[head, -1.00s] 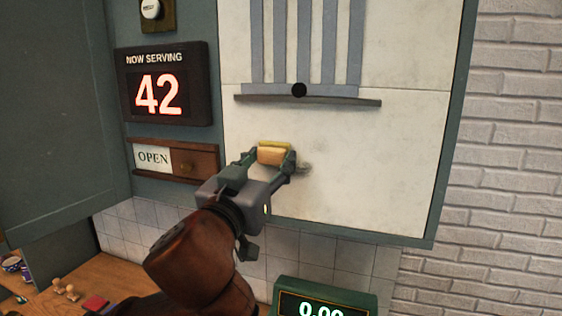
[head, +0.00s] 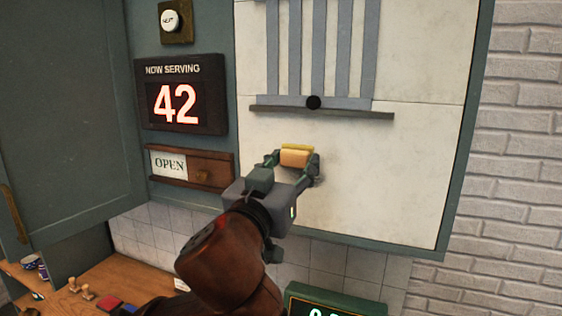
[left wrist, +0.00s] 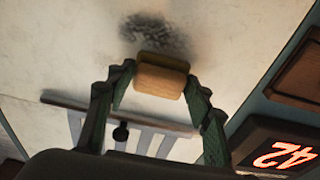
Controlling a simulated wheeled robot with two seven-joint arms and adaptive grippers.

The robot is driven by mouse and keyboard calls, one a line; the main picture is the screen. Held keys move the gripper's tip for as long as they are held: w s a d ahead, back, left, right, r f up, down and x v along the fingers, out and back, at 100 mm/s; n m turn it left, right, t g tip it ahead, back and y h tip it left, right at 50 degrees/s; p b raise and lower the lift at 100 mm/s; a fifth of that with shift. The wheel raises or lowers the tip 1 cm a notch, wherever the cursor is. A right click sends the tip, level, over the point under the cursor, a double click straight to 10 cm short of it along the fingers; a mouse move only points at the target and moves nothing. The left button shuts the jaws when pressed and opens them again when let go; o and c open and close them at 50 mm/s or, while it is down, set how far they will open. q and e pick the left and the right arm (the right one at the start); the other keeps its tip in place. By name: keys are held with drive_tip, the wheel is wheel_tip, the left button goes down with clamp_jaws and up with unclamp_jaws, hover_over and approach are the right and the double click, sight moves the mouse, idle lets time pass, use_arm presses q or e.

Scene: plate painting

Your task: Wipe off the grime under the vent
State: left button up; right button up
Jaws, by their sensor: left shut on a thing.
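My left gripper (head: 294,162) is shut on a sponge (head: 295,158) with a tan body and a yellow-green layer. It holds the sponge in front of the pale panel (head: 400,180), below the vent (head: 318,50) with its grey vertical bars. In the left wrist view the sponge (left wrist: 160,80) sits between the fingers. A dark patch of grime (left wrist: 150,33) shows just beyond the sponge's edge, perhaps partly hidden by it. In the head view the gripper covers most of the grime; a faint grey trace (head: 319,181) shows beside the finger. I cannot tell whether the sponge touches the panel.
A grey ledge (head: 350,114) runs under the vent, with a black knob (head: 313,102). Left of the panel are the "42" display (head: 180,100) and the OPEN slider (head: 190,167). A green-framed display (head: 335,303) stands below. The panel's right side is clear.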

sight(344, 161)
use_arm(q)
drive_tip(key=shift+s+d+f, duration=0.1)
drive_tip(key=shift+s+d, duration=0.5)
drive_tip(key=shift+d, duration=0.8)
drive_tip(key=shift+s+d, duration=0.55)
drive_tip(key=shift+d, duration=0.9)
drive_tip(key=shift+s+d+f, duration=0.1)
drive_tip(key=shift+s+d, duration=0.5)
drive_tip(key=shift+d, duration=0.8)
drive_tip(key=r+v, duration=0.1)
drive_tip(key=v, duration=0.5)
drive_tip(key=shift+s, duration=0.1)
drive_tip(key=shift+r+b+v, duration=0.2)
drive_tip(key=shift+b+v, duration=0.25)
drive_tip(key=shift+v, duration=1)
drive_tip(key=shift+r, duration=0.1)
